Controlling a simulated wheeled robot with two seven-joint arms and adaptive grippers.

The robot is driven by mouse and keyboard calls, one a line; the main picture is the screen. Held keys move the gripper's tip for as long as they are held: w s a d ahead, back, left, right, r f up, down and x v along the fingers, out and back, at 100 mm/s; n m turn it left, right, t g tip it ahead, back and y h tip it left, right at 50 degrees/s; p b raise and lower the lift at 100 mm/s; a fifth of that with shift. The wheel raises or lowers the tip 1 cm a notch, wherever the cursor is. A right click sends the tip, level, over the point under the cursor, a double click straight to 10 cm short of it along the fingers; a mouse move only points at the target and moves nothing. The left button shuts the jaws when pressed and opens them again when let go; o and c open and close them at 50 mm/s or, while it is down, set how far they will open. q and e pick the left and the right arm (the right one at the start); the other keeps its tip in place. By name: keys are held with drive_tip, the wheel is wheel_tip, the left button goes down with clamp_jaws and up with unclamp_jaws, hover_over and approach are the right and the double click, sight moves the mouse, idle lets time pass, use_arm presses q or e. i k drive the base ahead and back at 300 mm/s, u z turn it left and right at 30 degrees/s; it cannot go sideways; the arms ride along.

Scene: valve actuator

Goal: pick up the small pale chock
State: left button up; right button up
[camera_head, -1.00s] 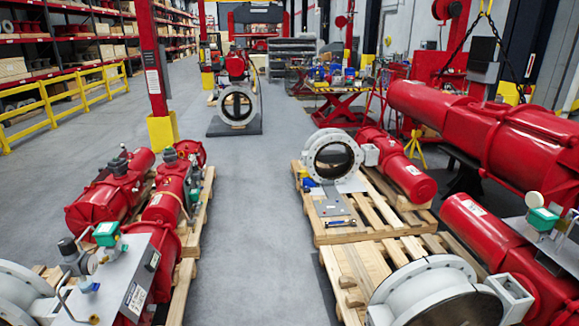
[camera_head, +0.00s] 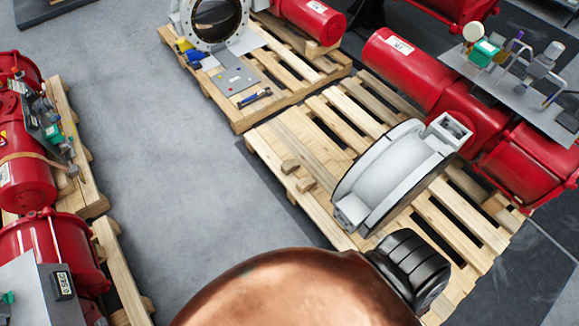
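Two small pale wooden blocks lie on the boards of the near pallet, left of the white ring-shaped valve body. One block (camera_head: 290,166) lies farther back, and the other block (camera_head: 306,184) lies just nearer and to the right. They look alike in colour, and I cannot tell which one is the chock. Both sit near the pallet's left side with nothing on top of them. Neither of my grippers shows in the head view.
The near wooden pallet (camera_head: 323,219) carries the white valve body (camera_head: 391,172) and a red actuator (camera_head: 470,115). A second pallet (camera_head: 240,124) behind holds a valve, a plate and tools. Red actuators (camera_head: 25,190) stand at left. Grey floor (camera_head: 170,150) between is clear.

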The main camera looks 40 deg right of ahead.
sight(305, 183)
drive_tip(key=i, duration=2.8)
drive_tip(key=z, duration=2.55)
